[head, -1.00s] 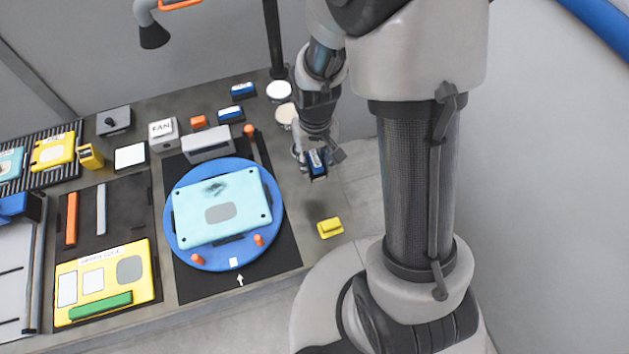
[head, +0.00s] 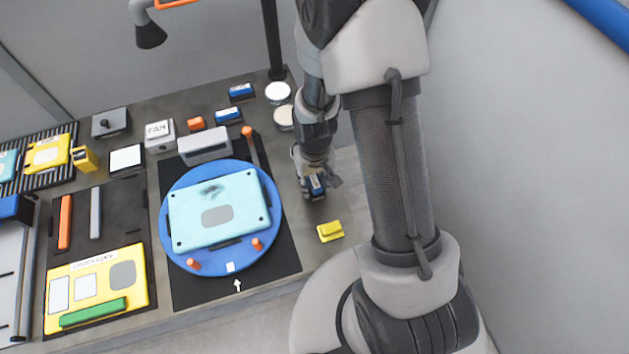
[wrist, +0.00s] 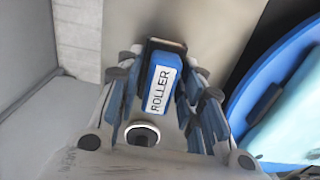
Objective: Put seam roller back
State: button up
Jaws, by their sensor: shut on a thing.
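The seam roller is a blue block with a white label reading ROLLER, seen in the wrist view (wrist: 163,88) and in the head view (head: 316,185). My gripper (head: 315,186) is shut on it, with fingers on both sides of the block in the wrist view (wrist: 160,100). It is over the right part of the bench, right of the blue turntable (head: 180,245). I cannot tell whether the roller touches the bench top. Two similar blue blocks (head: 241,92) (head: 228,115) lie at the back of the bench.
A light-blue panel (head: 240,225) lies on the turntable. A yellow block (head: 330,231) sits near the bench's right front edge. Two round white-topped pieces (head: 277,92) (head: 284,117) stand behind my gripper.

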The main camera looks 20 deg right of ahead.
jog(key=shift+s+f+b, duration=0.15)
jog(key=shift+f+b, duration=0.4)
jog(key=shift+f, duration=0.15)
grip_shut()
jog(key=o, duration=1)
grip_release()
jog(key=shift+o, duration=0.2)
jog(key=shift+r, duration=0.1)
notch_tip(320, 180, up, 13)
jog(key=p, duration=0.4)
notch_tip(320, 180, up, 14)
jog(key=r+t, duration=0.1)
jog(key=t, duration=0.1)
send_over(314, 180)
jog(key=s, duration=0.4)
jog(key=s+r+t, duration=0.2)
jog(key=s+r, duration=0.6)
jog(key=s, duration=0.3)
jog(key=shift+t, duration=0.3)
jog(key=shift+d+r, duration=0.1)
